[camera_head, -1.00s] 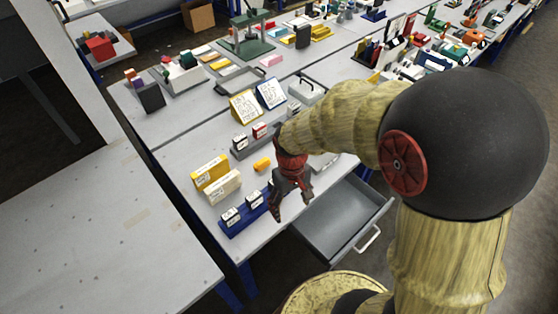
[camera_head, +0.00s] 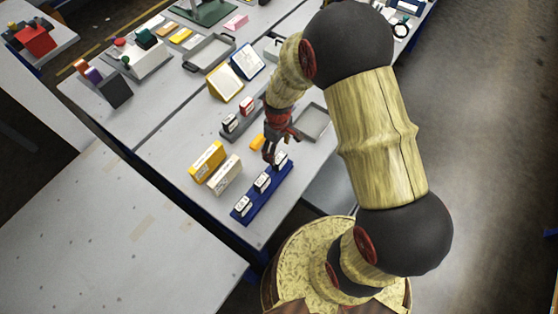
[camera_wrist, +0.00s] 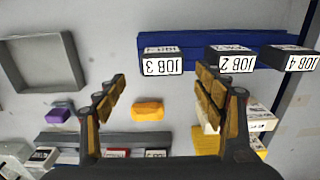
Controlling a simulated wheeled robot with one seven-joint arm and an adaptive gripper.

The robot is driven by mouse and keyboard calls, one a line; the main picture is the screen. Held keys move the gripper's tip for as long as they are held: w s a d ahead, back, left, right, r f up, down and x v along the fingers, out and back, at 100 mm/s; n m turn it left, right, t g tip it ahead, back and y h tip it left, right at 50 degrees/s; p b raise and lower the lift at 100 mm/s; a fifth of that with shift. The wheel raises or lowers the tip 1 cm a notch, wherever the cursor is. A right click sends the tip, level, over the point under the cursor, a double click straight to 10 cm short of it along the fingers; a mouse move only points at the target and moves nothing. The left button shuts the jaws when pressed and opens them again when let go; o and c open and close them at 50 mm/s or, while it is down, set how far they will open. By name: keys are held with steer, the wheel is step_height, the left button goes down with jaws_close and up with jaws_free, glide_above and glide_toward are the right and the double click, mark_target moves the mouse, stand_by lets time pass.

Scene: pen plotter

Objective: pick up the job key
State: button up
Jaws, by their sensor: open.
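Job keys stand on a blue rack (camera_head: 252,213). They are white-faced blocks marked JOB 3 (camera_wrist: 161,66), JOB 2 (camera_wrist: 235,63) and JOB 4 (camera_wrist: 302,63) in the wrist view, where the blue rack (camera_wrist: 190,40) is at the top. My gripper (camera_head: 270,158) is open and empty, above the table near the rack's far end. In the wrist view its two fingers (camera_wrist: 160,90) are wide apart, with bare table and an orange block (camera_wrist: 147,111) seen between them. JOB 3 shows just beyond the fingertips. I cannot tell which key is meant.
A yellow block (camera_head: 207,160) and a cream block (camera_head: 225,175) stand left of the rack. A grey rack (camera_head: 236,126) with more labelled blocks lies farther back. A grey tray (camera_head: 312,122) sits right of my gripper. A purple block (camera_wrist: 58,115) lies near the tray.

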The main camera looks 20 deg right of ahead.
mark_target(279, 157)
steer(key=f, duration=0.4)
steer(key=s+f, duration=0.1)
steer(key=f, duration=0.2)
steer(key=shift+d+b, duration=0.1)
steer(key=shift+b, duration=0.25)
steer(key=shift+c, duration=0.5)
steer(key=c, duration=1.1)
steer(key=shift+r, duration=0.1)
